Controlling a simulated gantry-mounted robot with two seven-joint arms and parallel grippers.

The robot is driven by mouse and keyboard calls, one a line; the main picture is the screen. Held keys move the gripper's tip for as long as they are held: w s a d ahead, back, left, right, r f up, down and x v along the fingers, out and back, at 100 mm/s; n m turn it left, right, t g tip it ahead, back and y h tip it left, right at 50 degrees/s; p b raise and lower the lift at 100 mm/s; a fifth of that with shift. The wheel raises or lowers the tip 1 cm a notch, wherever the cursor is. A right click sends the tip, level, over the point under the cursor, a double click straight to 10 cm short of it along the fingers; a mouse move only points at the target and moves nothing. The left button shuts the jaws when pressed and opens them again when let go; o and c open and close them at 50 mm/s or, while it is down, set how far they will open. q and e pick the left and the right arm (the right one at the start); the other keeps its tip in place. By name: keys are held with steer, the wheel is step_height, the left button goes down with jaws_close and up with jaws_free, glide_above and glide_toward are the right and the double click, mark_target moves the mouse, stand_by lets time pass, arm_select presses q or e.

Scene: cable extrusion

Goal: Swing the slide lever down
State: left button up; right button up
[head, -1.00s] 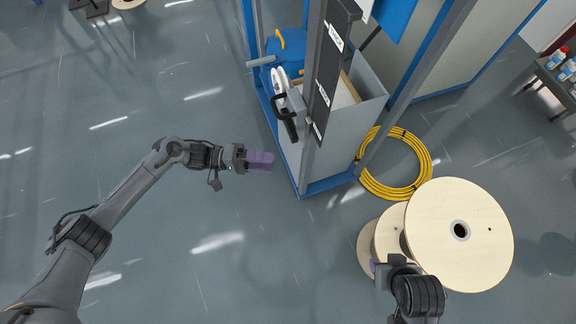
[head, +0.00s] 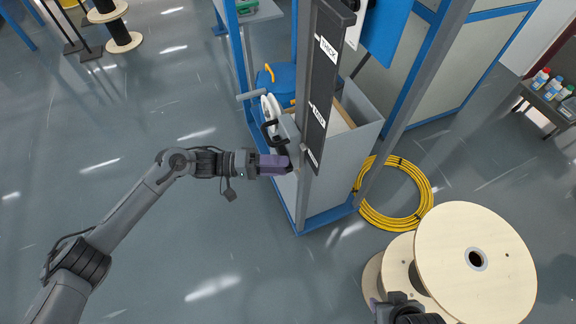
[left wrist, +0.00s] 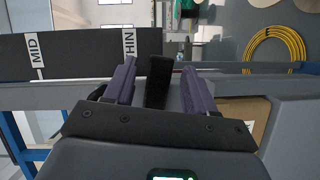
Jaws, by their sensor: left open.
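The slide lever is a black handle on a grey slide block beside the tall black label plate (head: 323,75), which is marked THICK and MID in the head view. My left gripper (head: 286,165) is at the lower end of the plate and hides part of the lever. In the left wrist view a black bar, apparently the lever's handle (left wrist: 158,82), stands between the two purple fingers of my left gripper (left wrist: 158,78). The fingers are open, with a gap on each side of the bar. My right gripper (head: 374,304) shows only a little at the bottom of the head view.
The blue-framed machine with its grey box (head: 350,160) stands behind the lever. A yellow cable coil (head: 425,195) lies on the floor to its right. A large wooden spool (head: 475,225) stands near my right arm.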

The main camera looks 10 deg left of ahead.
arm_select(q)
steer(key=shift+w+d+f, duration=0.1)
steer(key=shift+w+d, duration=0.05)
steer(key=shift+d, duration=0.6)
steer(key=shift+w+d, duration=0.1)
steer(key=shift+d, duration=0.6)
steer(key=shift+c, duration=0.4)
jaws_close()
